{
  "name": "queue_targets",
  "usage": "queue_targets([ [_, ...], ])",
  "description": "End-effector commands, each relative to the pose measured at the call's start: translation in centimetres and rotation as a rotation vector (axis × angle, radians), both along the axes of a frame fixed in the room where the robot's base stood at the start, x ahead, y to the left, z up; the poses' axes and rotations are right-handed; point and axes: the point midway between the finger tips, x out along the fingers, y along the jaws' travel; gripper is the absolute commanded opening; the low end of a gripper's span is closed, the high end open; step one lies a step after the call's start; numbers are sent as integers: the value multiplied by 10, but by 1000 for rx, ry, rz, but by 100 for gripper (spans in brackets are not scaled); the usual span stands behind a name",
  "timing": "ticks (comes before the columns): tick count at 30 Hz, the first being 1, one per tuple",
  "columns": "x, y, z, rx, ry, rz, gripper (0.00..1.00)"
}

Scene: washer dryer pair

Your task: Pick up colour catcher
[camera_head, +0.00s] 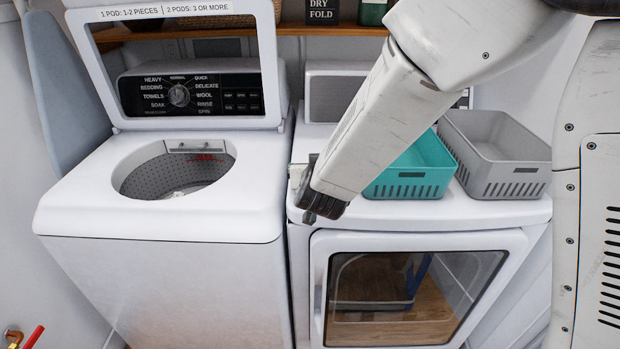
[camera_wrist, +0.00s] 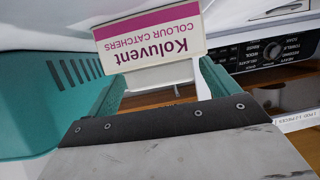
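The colour catcher box (camera_wrist: 150,45) is white and magenta, with its lettering upside down in the wrist view. My gripper (camera_wrist: 165,82) has its two teal-grey fingers spread apart, one toward each side of the box. A pale strip shows between the box and the right finger. Contact with the box cannot be made out. In the head view my gripper (camera_head: 322,203) is low at the dryer top's front left corner.
A teal basket (camera_head: 410,188) and a grey basket (camera_head: 500,185) stand on the dryer (camera_head: 460,213), right of my gripper. The teal basket (camera_wrist: 40,95) is close on the wrist view's left. The washer (camera_head: 160,220), left, has its lid raised. A wooden shelf (camera_head: 300,29) runs behind.

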Motion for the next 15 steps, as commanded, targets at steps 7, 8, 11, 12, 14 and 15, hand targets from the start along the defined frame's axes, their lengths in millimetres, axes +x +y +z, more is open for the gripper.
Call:
queue_targets([
  [7, -1, 1, 0, 0, 0, 1, 42],
  [8, -1, 1, 0, 0, 0, 1, 42],
  [11, -1, 1, 0, 0, 0, 1, 42],
  [12, -1, 1, 0, 0, 0, 1, 42],
  [14, 0, 1, 3, 0, -1, 1, 42],
  [15, 0, 1, 6, 1, -1, 1, 42],
])
